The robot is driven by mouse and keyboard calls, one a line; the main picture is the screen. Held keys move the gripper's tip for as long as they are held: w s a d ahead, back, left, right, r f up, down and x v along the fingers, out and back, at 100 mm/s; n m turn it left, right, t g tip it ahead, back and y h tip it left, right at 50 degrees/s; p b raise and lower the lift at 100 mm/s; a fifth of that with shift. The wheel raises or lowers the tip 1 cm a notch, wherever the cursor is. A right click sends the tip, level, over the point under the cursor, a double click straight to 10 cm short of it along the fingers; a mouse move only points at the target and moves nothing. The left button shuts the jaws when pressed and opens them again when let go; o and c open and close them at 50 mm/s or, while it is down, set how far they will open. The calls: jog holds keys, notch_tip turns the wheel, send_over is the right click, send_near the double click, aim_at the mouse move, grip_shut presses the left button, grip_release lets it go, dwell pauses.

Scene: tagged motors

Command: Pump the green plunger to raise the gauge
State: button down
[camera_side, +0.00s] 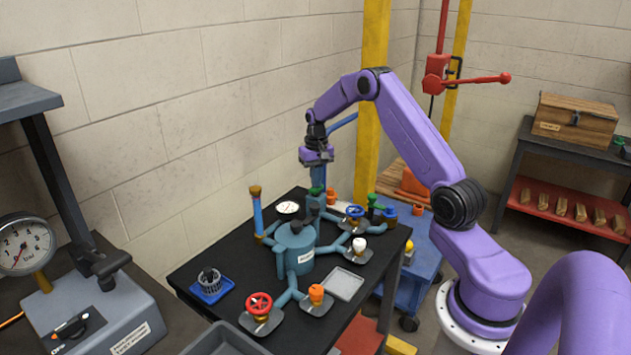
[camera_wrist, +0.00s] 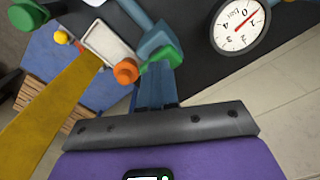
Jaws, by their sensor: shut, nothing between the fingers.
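A green plunger cap (camera_side: 316,190) stands on the teal pump body (camera_side: 296,242) on the black table; it shows in the wrist view (camera_wrist: 165,56) right by my fingertips. My gripper (camera_side: 317,182) points down, directly over the cap, its fingers shut and empty. In the wrist view, the fingers (camera_wrist: 155,78) end at the green cap and partly cover it; I cannot tell whether they touch it. The white round gauge (camera_side: 288,208) sits left of the plunger. In the wrist view, the gauge (camera_wrist: 240,22) has a red needle pointing to the upper right.
An orange cap (camera_wrist: 125,70) is close beside the green cap. A red valve wheel (camera_side: 259,304), a blue valve wheel (camera_side: 355,211), and a blue tube (camera_side: 257,216) stand around the pump. A grey tray (camera_side: 346,283) lies at the right. A yellow post (camera_side: 374,100) rises behind.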

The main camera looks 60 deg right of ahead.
jog(key=shift+r, duration=1.8)
jog(key=shift+f, duration=0.15)
jog(key=shift+f, duration=1.75)
jog(key=shift+r, duration=1.9)
jog(key=shift+f, duration=0.1)
